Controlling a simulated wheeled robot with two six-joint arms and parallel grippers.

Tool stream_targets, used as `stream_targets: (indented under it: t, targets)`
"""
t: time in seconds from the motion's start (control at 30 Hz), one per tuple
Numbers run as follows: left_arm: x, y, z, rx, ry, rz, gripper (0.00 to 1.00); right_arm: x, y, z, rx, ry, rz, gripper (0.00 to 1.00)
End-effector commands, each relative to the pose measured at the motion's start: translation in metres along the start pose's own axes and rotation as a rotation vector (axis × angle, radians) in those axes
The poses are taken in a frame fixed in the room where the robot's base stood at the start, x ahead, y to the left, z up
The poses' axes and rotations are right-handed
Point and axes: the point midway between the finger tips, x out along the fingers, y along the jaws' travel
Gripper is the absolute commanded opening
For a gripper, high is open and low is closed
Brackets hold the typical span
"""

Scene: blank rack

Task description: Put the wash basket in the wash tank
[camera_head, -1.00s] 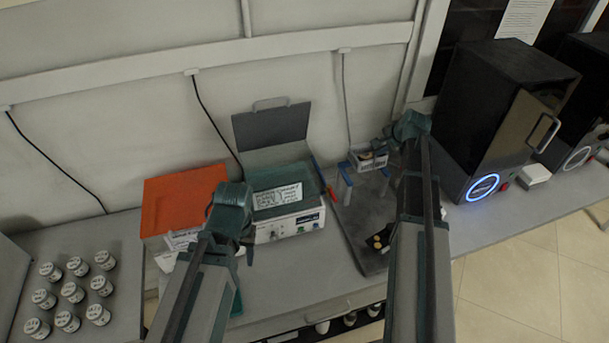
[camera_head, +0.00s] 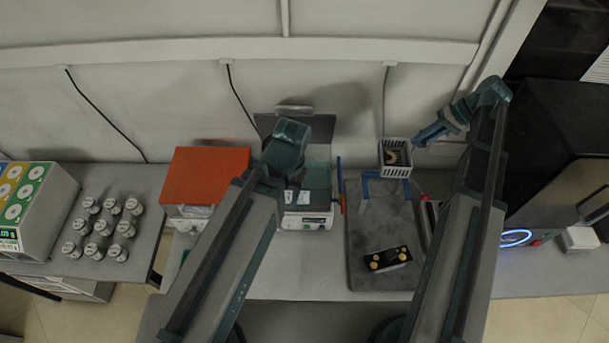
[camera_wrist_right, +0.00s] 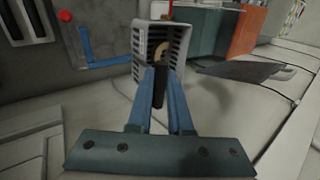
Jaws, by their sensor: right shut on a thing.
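The wash basket (camera_head: 396,144) is a small pale slotted basket with a tan curved piece inside. My right gripper (camera_head: 418,141) is shut on it from the right side. In the right wrist view the basket (camera_wrist_right: 143,45) sits at the tips of the blue fingers (camera_wrist_right: 160,75). A blue stand (camera_head: 371,175) is just below the basket; I cannot tell whether they touch. The wash tank (camera_head: 307,222) has a white front panel and a raised grey lid, left of the basket. My left arm covers part of the tank, and its gripper is hidden.
A dark mat (camera_head: 375,285) carries a black block with gold discs (camera_head: 388,259). An orange-topped box (camera_head: 205,175) stands left of the tank, with several white jars (camera_head: 103,228) farther left. A black machine (camera_head: 555,150) is at the right.

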Motion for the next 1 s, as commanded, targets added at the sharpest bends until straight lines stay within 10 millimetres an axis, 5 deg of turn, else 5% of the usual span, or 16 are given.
stream_targets:
  t: [0.43,1.0]
  targets:
    - [-0.004,0.000,0.000,0.000,0.000,0.000,0.50,0.006,-0.017,0.006,-0.049,-0.031,-0.002,0.00]
    - [-0.004,0.000,0.000,0.000,0.000,0.000,0.50,0.082,-0.131,0.015,-0.050,-0.032,-0.002,0.00]
